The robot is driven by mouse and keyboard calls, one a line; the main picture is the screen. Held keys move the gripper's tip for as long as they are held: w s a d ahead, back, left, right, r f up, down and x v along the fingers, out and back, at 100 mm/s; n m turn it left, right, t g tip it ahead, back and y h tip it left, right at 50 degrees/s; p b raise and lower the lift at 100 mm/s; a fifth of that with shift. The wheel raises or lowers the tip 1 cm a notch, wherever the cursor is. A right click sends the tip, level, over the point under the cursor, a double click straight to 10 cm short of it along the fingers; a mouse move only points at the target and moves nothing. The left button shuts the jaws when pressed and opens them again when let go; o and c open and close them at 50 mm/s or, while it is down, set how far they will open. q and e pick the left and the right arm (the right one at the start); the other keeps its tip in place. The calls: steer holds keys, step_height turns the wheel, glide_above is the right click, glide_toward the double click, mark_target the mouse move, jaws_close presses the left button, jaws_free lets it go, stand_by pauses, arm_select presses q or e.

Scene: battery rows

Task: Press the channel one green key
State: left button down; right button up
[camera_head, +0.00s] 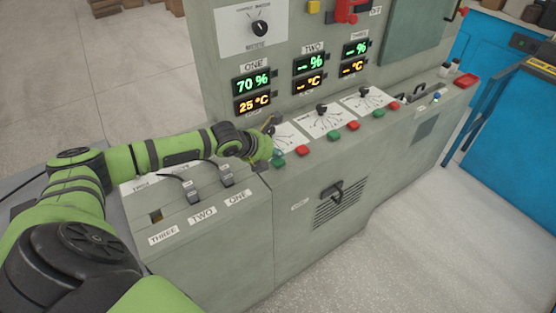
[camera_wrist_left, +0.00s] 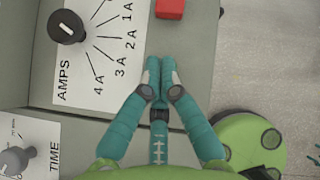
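The channel ONE green key (camera_head: 279,163) sits at the left end of the key row on the sloped grey desk, below the ONE display (camera_head: 252,83). Its red key (camera_head: 303,150) is just to the right and also shows at the top of the left wrist view (camera_wrist_left: 170,9). My left gripper (camera_head: 277,153) is at the green key in the head view. In the left wrist view its teal fingertips (camera_wrist_left: 154,75) are together with nothing between them. They cover the place below the red key, and no green key shows there. I cannot tell whether they touch it. My right gripper is out of view.
The AMPS dial knob (camera_wrist_left: 66,26) and TIME knob (camera_wrist_left: 15,160) are left of my fingers. More green and red keys continue right along the desk. Levers (camera_head: 226,178) stand on the lower cabinet beneath my forearm. A blue bench (camera_head: 510,120) is at the right.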

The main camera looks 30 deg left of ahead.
mark_target(276, 162)
arm_select(q)
steer(key=shift+f, duration=0.7)
stand_by(0.7)
steer(key=shift+r, duration=0.1)
steer(key=shift+r+p, duration=0.75)
steer(key=shift+p, duration=0.05)
step_height(276, 162, up, 5)
steer(key=p, duration=0.5)
steer(key=shift+r, duration=0.1)
stand_by(0.5)
